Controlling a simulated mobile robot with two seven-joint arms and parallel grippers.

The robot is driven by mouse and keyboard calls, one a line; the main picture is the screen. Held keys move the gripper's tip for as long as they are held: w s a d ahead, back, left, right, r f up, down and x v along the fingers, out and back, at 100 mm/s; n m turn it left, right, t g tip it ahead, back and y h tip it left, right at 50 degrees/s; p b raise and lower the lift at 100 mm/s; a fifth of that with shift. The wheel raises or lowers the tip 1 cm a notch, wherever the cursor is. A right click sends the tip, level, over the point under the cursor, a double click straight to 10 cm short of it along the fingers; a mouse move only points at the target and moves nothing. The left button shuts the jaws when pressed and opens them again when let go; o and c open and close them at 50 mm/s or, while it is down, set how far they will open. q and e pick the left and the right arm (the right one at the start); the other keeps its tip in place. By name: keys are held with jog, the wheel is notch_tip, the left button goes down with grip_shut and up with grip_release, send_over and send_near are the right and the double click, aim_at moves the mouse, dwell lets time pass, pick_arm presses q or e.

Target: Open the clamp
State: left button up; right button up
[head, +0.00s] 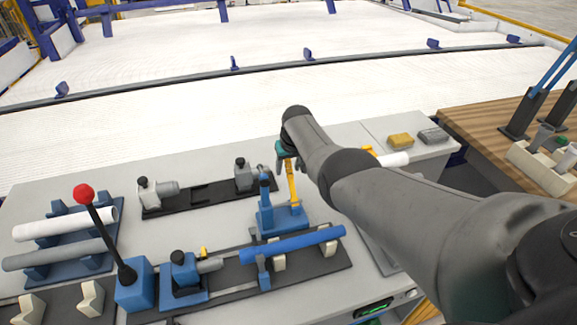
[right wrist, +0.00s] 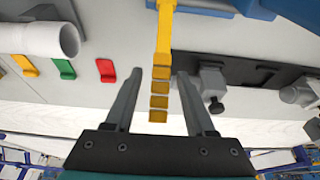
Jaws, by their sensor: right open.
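The clamp is a blue toggle clamp (head: 283,218) with an upright yellow lever (head: 292,187), standing on the grey table behind a blue pipe (head: 295,243). My right gripper (head: 287,163) is above it, at the top of the lever. In the right wrist view, my right gripper (right wrist: 161,75) is open. The yellow lever (right wrist: 161,50) reaches down between its two fingers, with a gap on both sides. Part of the clamp's blue body (right wrist: 215,8) shows at the top there. My left gripper is not in view.
The blue pipe rests on cream V-blocks (head: 278,261). A red-knobbed lever (head: 103,230) and white and grey pipes (head: 60,225) are at left. A dark fixture (head: 200,196) lies behind. A white pipe (right wrist: 40,38) and coloured tabs (right wrist: 65,68) show in the wrist view.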

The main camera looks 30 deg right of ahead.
jog(key=shift+s+r+p, duration=0.15)
jog(key=shift+r+p, duration=0.4)
jog(key=shift+p, duration=0.05)
jog(key=p+v, duration=0.4)
jog(key=shift+s+r, duration=0.15)
jog(key=shift+r, duration=0.05)
notch_tip(320, 180, up, 8)
jog(key=p, duration=0.2)
send_over(293, 189)
jog(key=shift+s+a+r, duration=0.1)
jog(key=shift+s+r, duration=0.2)
jog(key=shift+r, duration=0.25)
